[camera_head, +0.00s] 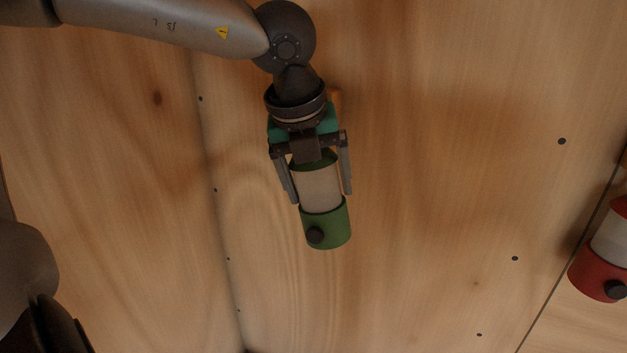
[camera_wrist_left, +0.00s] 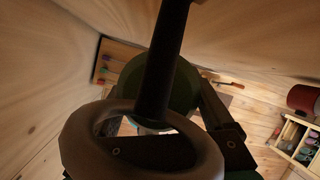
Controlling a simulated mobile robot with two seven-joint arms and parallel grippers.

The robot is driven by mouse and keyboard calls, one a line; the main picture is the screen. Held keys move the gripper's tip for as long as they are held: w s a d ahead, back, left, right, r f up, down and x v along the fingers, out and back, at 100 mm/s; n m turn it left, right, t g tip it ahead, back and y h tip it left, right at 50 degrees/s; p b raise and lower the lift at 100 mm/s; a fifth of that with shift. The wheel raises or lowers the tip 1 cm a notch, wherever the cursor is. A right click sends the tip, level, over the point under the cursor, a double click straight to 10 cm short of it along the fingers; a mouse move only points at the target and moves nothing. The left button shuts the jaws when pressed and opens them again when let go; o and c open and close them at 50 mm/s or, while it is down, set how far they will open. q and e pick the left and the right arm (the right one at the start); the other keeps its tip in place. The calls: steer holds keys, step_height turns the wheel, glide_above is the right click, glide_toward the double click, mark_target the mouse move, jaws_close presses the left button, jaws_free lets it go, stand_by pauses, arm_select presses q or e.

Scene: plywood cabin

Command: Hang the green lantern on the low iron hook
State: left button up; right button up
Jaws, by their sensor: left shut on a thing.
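The green lantern (camera_head: 327,229) has a green base with a dark knob, a pale middle and a green top. My left gripper (camera_head: 320,194) is shut on it, a finger on each side, and holds it slightly tilted before the plywood wall. In the left wrist view the lantern's dark green round body (camera_wrist_left: 186,92) shows behind a thick grey-brown ring (camera_wrist_left: 88,137). A dark bar (camera_wrist_left: 166,50) runs from the top edge down across the ring's opening. I cannot tell whether this bar is the iron hook. No hook is clear in the head view. My right gripper is not in view.
A red lantern (camera_head: 597,277) is at the right edge of the head view. The plywood wall (camera_head: 440,200) around the held lantern is bare. In the left wrist view, a red cylinder (camera_wrist_left: 304,99) and a wooden box (camera_wrist_left: 287,134) of small items are at right.

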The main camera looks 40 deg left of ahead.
arm_select(q)
steer(key=shift+w+a+p, duration=0.25)
steer(key=shift+w+p, duration=0.2)
steer(key=shift+w, duration=0.35)
steer(key=shift+w+a+p, duration=0.25)
steer(key=shift+w+p, duration=0.15)
steer(key=shift+w, duration=0.35)
steer(key=shift+w+a+f+b, duration=0.1)
steer(key=shift+w+f+b, duration=0.15)
steer(key=shift+f+b, duration=0.75)
steer(key=shift+r+b, duration=0.35)
steer(key=shift+b, duration=0.05)
steer(key=o, duration=1.4)
steer(key=shift+o, duration=0.2)
steer(key=shift+s, duration=0.1)
